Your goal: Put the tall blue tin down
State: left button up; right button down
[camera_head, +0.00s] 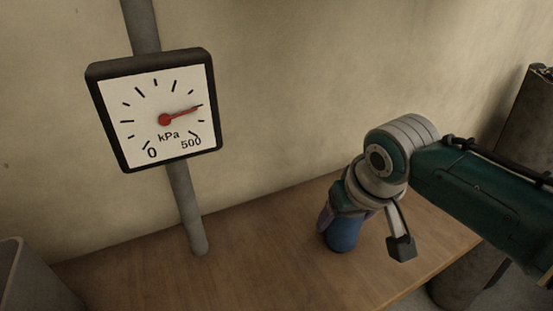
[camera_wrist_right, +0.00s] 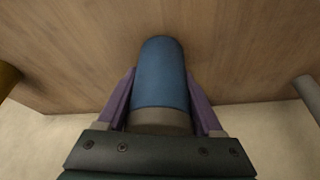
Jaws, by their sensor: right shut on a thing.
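The tall blue tin (camera_head: 343,235) is below my right gripper (camera_head: 342,222) in the head view, over the wooden table top. It also shows in the right wrist view (camera_wrist_right: 161,75), blue with a greyish band at the end near the palm. The purple fingers of my right gripper (camera_wrist_right: 161,98) lie one on each side of it, shut on it. The tin looks roughly upright and its lower end is at or close to the table; I cannot tell whether it touches. My arm hides its upper part in the head view. My left gripper is not in view.
A kPa gauge (camera_head: 160,110) is mounted on a grey pipe (camera_head: 185,205) rising from the wooden table (camera_head: 255,262). A grey container (camera_head: 30,280) stands at the lower left. The table's edge runs at the right. Bare table lies between pipe and tin.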

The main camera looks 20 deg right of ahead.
jog(key=shift+f, duration=0.2)
jog(key=shift+c, duration=0.2)
grip_release()
jog(key=shift+r, duration=0.1)
jog(key=shift+r, duration=0.35)
jog(key=p+v, duration=0.4)
jog(key=v, duration=0.7)
jog(key=s+a+n, duration=0.2)
jog(key=s, duration=0.6)
jog(key=s+a+r+n+y, duration=0.1)
jog(key=s+a+n, duration=0.1)
jog(key=s, duration=0.7)
jog(key=shift+s+a+g, duration=0.35)
jog(key=shift+a+g, duration=0.05)
jog(key=shift+a, duration=0.15)
jog(key=shift+r, duration=0.1)
